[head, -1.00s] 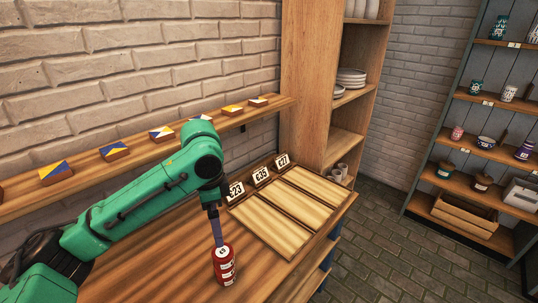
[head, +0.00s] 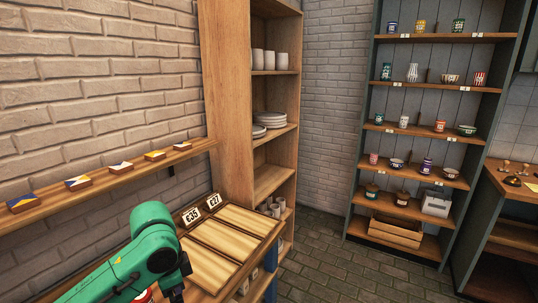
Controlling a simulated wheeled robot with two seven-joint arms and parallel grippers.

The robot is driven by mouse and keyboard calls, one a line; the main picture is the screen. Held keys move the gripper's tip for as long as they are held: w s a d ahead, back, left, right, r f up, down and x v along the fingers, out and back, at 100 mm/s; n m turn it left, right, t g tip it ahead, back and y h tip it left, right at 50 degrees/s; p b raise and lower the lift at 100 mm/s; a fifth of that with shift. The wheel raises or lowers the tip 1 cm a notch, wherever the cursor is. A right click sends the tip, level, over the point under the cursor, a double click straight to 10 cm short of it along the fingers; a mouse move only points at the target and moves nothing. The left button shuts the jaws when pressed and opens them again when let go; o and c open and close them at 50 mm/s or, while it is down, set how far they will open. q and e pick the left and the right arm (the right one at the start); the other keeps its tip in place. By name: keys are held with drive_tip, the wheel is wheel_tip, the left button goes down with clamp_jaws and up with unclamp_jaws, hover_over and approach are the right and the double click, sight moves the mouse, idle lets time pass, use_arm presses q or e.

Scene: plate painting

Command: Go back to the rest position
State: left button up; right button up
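My green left arm (head: 140,255) comes in at the bottom left of the head view. Only the dark top of my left gripper (head: 177,294) shows at the bottom edge; its fingertips are cut off. I cannot see whether it holds anything. A small piece of a red can (head: 143,297) shows beside the arm at the bottom edge, mostly hidden. My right gripper is not in view.
A wall shelf (head: 110,182) holds several painted tiles. A wooden shelf unit (head: 228,100) with plates and cups stands behind. A grey shelf unit (head: 365,130) with pottery stands right. Brick floor (head: 320,265) between is clear.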

use_arm(q)
drive_tip(key=s+d+f+n+t+h, duration=0.2)
drive_tip(key=s+d+f+n+h, duration=0.15)
drive_tip(key=d+f, duration=0.5)
drive_tip(key=s+a+f+n+t+y, duration=0.1)
drive_tip(key=s+a+f+n+y, duration=0.45)
drive_tip(key=s+a, duration=0.6)
wheel_tip(320, 180, down, 27)
drive_tip(key=s+a+g+h, duration=0.1)
drive_tip(key=s+h, duration=0.1)
drive_tip(key=s, duration=0.1)
drive_tip(key=s+a+f+g, duration=0.1)
drive_tip(key=s+a+f, duration=0.2)
drive_tip(key=s+f, duration=0.9)
drive_tip(key=s, duration=0.3)
drive_tip(key=shift+s+f+g+y, duration=0.25)
drive_tip(key=shift+s+g+y, duration=0.05)
drive_tip(key=shift+s, duration=0.05)
